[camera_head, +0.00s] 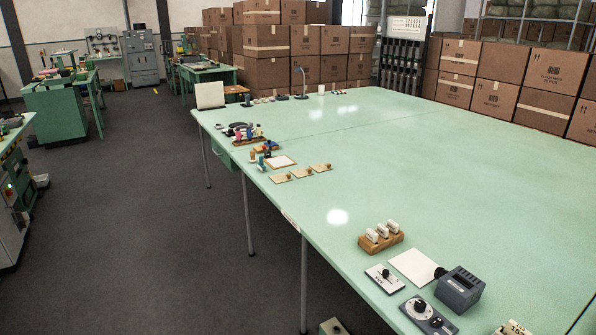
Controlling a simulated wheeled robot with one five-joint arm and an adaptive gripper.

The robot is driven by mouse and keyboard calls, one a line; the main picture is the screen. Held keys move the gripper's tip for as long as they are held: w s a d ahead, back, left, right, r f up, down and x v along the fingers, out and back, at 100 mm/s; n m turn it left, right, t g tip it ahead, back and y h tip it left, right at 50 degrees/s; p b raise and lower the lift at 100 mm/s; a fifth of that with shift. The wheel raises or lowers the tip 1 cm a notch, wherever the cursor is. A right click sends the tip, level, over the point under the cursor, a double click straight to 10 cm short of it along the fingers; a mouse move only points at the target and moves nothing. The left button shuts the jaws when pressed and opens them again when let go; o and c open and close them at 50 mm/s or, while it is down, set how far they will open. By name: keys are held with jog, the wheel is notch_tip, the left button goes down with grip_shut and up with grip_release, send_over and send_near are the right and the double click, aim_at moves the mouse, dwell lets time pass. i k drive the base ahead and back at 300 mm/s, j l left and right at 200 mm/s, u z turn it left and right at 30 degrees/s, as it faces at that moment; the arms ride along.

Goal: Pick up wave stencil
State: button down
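Three small flat tan plates with brown knobs lie in a short row near the left edge of the long green table (420,170). They are the left plate (281,178), the middle plate (302,172) and the right plate (321,167). They may be stencils, but they are too small to tell whether any has a wave shape. No other thing can be clearly made out as the wave stencil. My gripper is not in view.
A wooden block with white pieces (381,236) and a dark grey device (460,289) stand nearer. Open floor (150,220) runs along the table's left side. Cartons (270,70) stand behind.

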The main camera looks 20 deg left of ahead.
aim_at(319, 168)
jog(key=i+j, duration=0.15)
jog(key=j, duration=0.2)
jog(key=i+j, duration=0.1)
jog(key=j, duration=0.25)
jog(key=i+j+z, duration=0.1)
jog(key=j, duration=0.25)
jog(key=i+j, duration=0.2)
jog(key=j, duration=0.2)
jog(key=i+j, duration=0.1)
jog(key=j, duration=0.25)
jog(key=i+j, duration=0.2)
jog(key=j, duration=0.15)
jog(key=i+j+z, duration=0.1)
jog(key=i+j, duration=0.35)
jog(key=j, duration=0.25)
jog(key=i+j, duration=0.2)
jog(key=j, duration=0.15)
jog(key=i+j+z, duration=0.1)
jog(key=j, duration=0.25)
jog(key=i+j, duration=0.25)
jog(key=i, duration=0.2)
jog(key=i+j+z, duration=0.1)
jog(key=i, duration=0.3)
jog(key=j, duration=0.1)
